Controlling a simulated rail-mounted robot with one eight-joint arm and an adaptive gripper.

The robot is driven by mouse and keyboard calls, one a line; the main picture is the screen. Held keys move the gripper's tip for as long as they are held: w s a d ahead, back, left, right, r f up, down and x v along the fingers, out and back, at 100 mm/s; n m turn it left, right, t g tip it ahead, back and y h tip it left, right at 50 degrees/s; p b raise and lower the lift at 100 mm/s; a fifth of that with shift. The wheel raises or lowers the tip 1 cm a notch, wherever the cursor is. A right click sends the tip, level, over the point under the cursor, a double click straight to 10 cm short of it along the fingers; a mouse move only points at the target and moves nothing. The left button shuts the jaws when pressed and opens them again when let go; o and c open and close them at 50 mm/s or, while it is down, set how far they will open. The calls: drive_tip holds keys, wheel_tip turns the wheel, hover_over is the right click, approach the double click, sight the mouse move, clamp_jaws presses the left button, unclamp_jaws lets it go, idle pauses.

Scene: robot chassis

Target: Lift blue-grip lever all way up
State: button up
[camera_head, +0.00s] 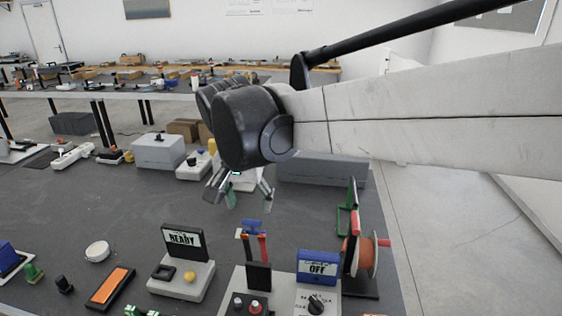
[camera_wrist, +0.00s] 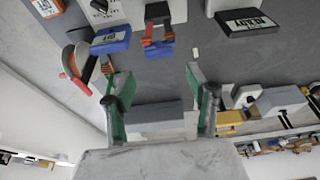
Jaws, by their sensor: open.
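The lever has a blue grip (camera_head: 252,224) on top of red arms and stands on a pale device with a black panel (camera_head: 258,276) at the bottom centre of the head view. The blue grip also shows near the top centre of the wrist view (camera_wrist: 158,47). My gripper (camera_head: 248,196) is open and empty, above and behind the lever in the head view. In the wrist view its two green-padded fingers (camera_wrist: 155,80) are spread apart, with the blue grip between and beyond them, not touched.
A blue box reading OFF (camera_head: 318,264) and a spool (camera_head: 366,256) stand right of the lever. A READY display (camera_head: 184,241) with a yellow button stands left. A grey box (camera_head: 320,170) lies behind my gripper.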

drive_tip(key=v, duration=0.4)
drive_tip(key=shift+r, duration=0.4)
drive_tip(key=s+d+f+t, duration=0.1)
drive_tip(key=s+d+f, duration=0.2)
drive_tip(key=d, duration=0.7)
drive_tip(key=s+d+f+t, duration=0.1)
drive_tip(key=s+d+f, duration=0.2)
drive_tip(key=s+d, duration=0.3)
drive_tip(key=s+d+f+n+t, duration=0.1)
drive_tip(key=s+d+f, duration=0.3)
drive_tip(key=d, duration=1)
drive_tip(key=shift+s+t, duration=0.2)
drive_tip(key=shift+t, duration=0.2)
